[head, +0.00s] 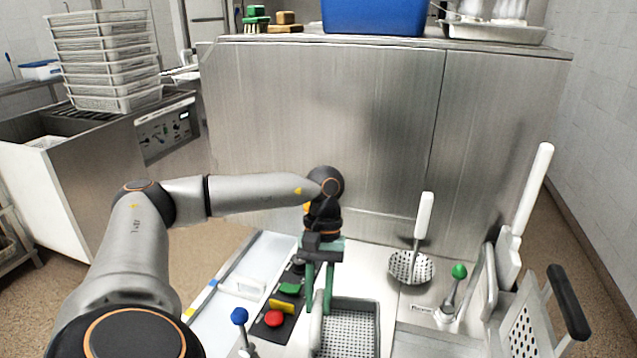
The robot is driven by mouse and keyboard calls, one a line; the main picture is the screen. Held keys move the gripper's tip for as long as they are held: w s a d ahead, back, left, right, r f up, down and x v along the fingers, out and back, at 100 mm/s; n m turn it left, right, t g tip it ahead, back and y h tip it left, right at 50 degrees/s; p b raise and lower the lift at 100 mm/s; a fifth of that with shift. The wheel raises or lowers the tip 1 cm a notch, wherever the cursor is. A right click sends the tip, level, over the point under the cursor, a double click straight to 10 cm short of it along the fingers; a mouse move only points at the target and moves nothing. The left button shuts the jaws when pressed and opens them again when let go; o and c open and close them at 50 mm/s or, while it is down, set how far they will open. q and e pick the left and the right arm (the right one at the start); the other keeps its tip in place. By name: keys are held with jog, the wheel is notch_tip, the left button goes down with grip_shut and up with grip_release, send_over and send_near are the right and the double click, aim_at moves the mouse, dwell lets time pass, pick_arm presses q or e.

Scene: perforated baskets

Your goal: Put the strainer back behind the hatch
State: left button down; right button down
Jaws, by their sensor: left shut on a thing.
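A grey rectangular perforated basket (366,309), which looks like the strainer, is at the bottom centre of the head view, cut off by the lower edge. My left gripper (319,308) points down with its green fingers at the basket's left side. It is shut on the basket, at a pale upright part there; the exact contact is hard to see. A clear panel with a pale handle (241,287), perhaps the hatch, lies left of the gripper. My right gripper is out of view.
Close by are a control strip with a red button (274,318) and a blue-knobbed lever (239,316). To the right are a round white-handled skimmer (411,267), a green-knobbed lever (459,271) and upright utensils (522,325). A steel cabinet (320,130) closes off the back.

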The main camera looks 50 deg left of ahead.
pick_arm(q)
jog(key=c, duration=0.6)
grip_release()
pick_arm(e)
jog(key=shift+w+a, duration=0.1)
pick_arm(q)
jog(key=p+v, duration=0.2)
jog(key=v, duration=1)
jog(key=shift+r+p, duration=0.25)
jog(key=shift+p, duration=0.1)
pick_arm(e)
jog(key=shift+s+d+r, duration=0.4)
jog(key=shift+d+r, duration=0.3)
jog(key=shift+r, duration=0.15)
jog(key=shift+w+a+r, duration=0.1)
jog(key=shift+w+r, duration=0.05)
